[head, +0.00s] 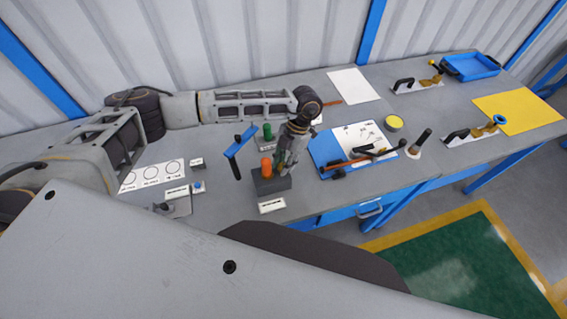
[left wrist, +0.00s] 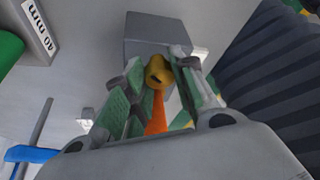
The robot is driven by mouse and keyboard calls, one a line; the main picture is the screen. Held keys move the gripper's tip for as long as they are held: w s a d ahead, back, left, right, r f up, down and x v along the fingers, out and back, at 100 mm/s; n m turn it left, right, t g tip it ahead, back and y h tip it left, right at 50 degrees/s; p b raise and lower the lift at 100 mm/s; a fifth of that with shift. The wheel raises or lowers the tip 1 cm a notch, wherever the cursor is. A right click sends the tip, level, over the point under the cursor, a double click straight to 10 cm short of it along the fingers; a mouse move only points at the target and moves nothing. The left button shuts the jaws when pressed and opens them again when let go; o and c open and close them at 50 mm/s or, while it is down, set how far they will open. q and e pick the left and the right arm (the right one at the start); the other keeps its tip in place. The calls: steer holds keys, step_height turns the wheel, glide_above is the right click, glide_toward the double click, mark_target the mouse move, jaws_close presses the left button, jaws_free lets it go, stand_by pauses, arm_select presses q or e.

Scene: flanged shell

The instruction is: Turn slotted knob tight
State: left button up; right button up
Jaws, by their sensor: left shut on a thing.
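The orange slotted knob (head: 266,167) stands on a dark grey block (head: 268,186) near the front edge of the bench. In the left wrist view the knob (left wrist: 155,74) shows yellow-orange with a dark slot mark, in front of the grey block (left wrist: 150,30). My left gripper (head: 281,166) comes down at the block. In the wrist view its green-padded fingers (left wrist: 155,90) lie on both sides of the knob and are shut on it. An orange strip (left wrist: 157,114) shows below the knob between the fingers. The finger contact is partly hidden. My right gripper is not in view.
A white label (head: 272,206) lies in front. A blue-and-white board (head: 325,152) with tools lies to the right. A blue-button plate (head: 197,186) is to the left.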

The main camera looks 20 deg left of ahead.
arm_select(q)
steer(key=shift+f+m+t+y+b, duration=0.1)
steer(key=shift+m+t+y+b, duration=0.2)
steer(key=shift+m+b, duration=1.1)
steer(key=shift+d+m+t+y+b, duration=0.1)
steer(key=shift+m+t+y+b, duration=0.2)
steer(key=shift+m+b, duration=0.65)
steer(key=o, duration=1)
steer(key=shift+o, duration=0.2)
steer(key=shift+r, duration=0.2)
